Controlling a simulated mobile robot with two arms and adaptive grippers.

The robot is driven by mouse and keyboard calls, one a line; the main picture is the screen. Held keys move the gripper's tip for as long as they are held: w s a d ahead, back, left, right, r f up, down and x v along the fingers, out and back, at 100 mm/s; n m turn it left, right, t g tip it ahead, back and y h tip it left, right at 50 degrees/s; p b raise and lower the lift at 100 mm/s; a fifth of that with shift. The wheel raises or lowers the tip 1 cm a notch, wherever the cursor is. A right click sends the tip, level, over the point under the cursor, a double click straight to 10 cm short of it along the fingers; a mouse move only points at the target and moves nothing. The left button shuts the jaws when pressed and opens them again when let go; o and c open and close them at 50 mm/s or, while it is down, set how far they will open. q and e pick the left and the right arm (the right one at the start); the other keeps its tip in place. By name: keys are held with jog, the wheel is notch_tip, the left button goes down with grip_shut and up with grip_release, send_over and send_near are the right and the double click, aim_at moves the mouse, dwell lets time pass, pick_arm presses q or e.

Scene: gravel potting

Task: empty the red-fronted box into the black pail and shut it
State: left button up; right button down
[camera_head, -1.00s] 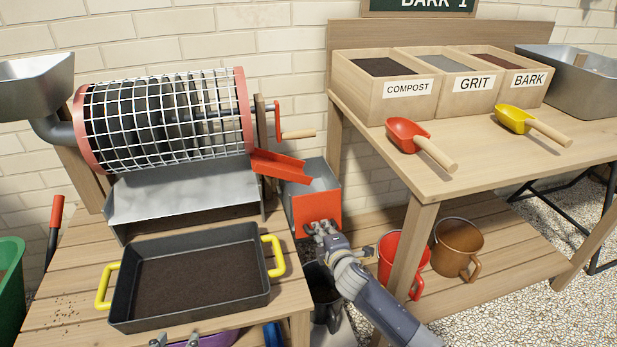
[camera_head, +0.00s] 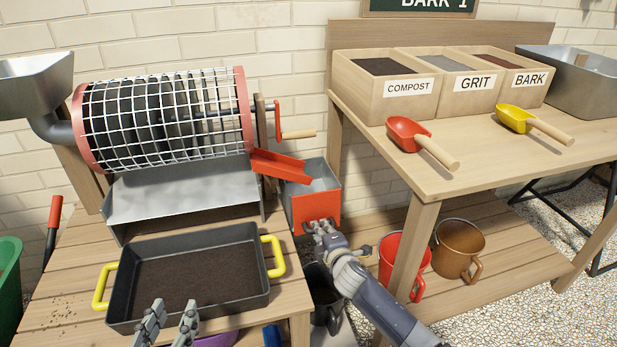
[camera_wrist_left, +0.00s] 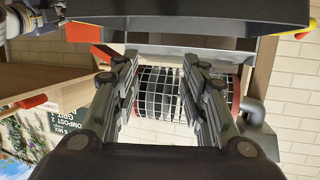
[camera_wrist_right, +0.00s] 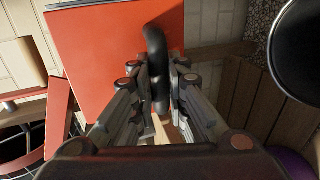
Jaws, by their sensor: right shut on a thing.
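The red-fronted box (camera_head: 316,206) sits under the red chute beside the sieve, with grey metal sides; its inside is only partly visible. My right gripper (camera_head: 318,231) is at the front's lower edge, and in the right wrist view it is shut on the black handle (camera_wrist_right: 156,62) of the red front (camera_wrist_right: 100,70). The black pail (camera_head: 324,290) stands below the box, partly hidden by my right arm; its dark round rim also shows in the right wrist view (camera_wrist_right: 309,50). My left gripper (camera_head: 168,320) is open and empty over the soil tray's near edge.
A dark tray (camera_head: 262,296) of soil with yellow handles lies before the drum sieve (camera_head: 165,120). A red mug (camera_head: 404,262) and a brown mug (camera_head: 458,248) stand on the lower shelf. The bench (camera_head: 470,160) holds two scoops and labelled bins.

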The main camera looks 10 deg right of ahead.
pick_arm(q)
jog(key=shift+d, duration=0.1)
pick_arm(e)
jog(key=shift+s+d+f, duration=0.1)
jog(key=shift+d+f, duration=0.2)
jog(key=shift+f, duration=0.3)
jog(key=shift+w+f+b, duration=0.15)
jog(key=shift+w+b, duration=0.15)
jog(key=c, duration=1.6)
grip_release()
jog(key=shift+c, duration=0.2)
jog(key=o, duration=0.4)
jog(key=shift+d, duration=0.1)
pick_arm(q)
jog(key=shift+w+d+r+t, duration=0.25)
jog(key=shift+r+t, duration=0.1)
jog(key=shift+r, duration=0.2)
jog(key=shift+w+d+r+t, duration=0.1)
jog(key=shift+d+r+t, duration=0.1)
jog(key=shift+r+t, duration=0.25)
pick_arm(e)
jog(key=shift+o, duration=0.2)
pick_arm(q)
jog(key=shift+a, duration=0.1)
pick_arm(e)
jog(key=shift+a+r, duration=0.2)
jog(key=shift+r, duration=0.1)
